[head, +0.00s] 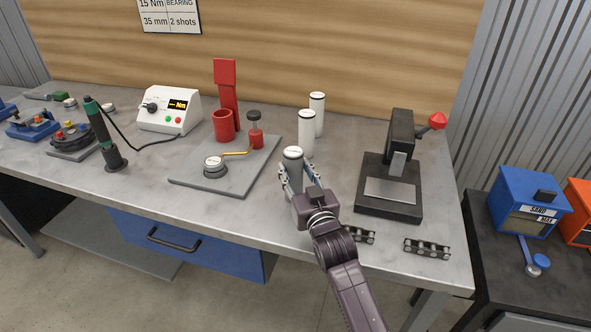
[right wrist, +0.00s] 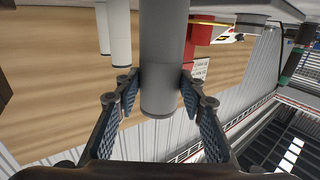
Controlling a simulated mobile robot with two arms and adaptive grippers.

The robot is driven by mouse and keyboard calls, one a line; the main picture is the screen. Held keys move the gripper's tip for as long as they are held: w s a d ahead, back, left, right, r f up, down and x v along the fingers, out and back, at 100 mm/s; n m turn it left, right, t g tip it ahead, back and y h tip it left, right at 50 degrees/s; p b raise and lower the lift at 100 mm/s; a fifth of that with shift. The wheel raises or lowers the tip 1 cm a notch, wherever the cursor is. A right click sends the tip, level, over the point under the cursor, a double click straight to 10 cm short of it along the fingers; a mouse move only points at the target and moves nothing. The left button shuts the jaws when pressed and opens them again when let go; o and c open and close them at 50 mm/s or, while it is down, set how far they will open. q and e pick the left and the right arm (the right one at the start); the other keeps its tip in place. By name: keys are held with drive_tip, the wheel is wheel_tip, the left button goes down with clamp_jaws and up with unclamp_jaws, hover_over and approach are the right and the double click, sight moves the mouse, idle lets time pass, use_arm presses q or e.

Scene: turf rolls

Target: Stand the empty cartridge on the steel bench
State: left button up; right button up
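A grey cartridge (head: 293,158) with a pale top stands upright near the middle front of the steel bench (head: 262,212). My right gripper (head: 297,182) comes from the front with one finger on each side of it. In the right wrist view, the grey cylinder (right wrist: 160,60) lies between the finger pads (right wrist: 159,84), which appear to touch it. Its lower end is out of that view, so I cannot tell whether it rests on the bench. Two white cartridges (head: 307,133) (head: 317,112) stand behind it. My left gripper is not in view.
A black press (head: 391,180) with a red knob stands to the right. A grey plate (head: 205,180) with a red holder (head: 223,125) and a dosing piece lies to the left. Chain pieces (head: 427,248) lie at the front right edge. The bench front left of my gripper is clear.

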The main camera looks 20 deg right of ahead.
drive_tip(key=o, duration=0.4)
drive_tip(key=shift+c, duration=0.2)
drive_tip(key=shift+s+r, duration=0.1)
drive_tip(key=s+b, duration=0.1)
drive_tip(key=s, duration=1)
drive_tip(key=shift+s+b, duration=0.3)
drive_tip(key=shift+s, duration=0.1)
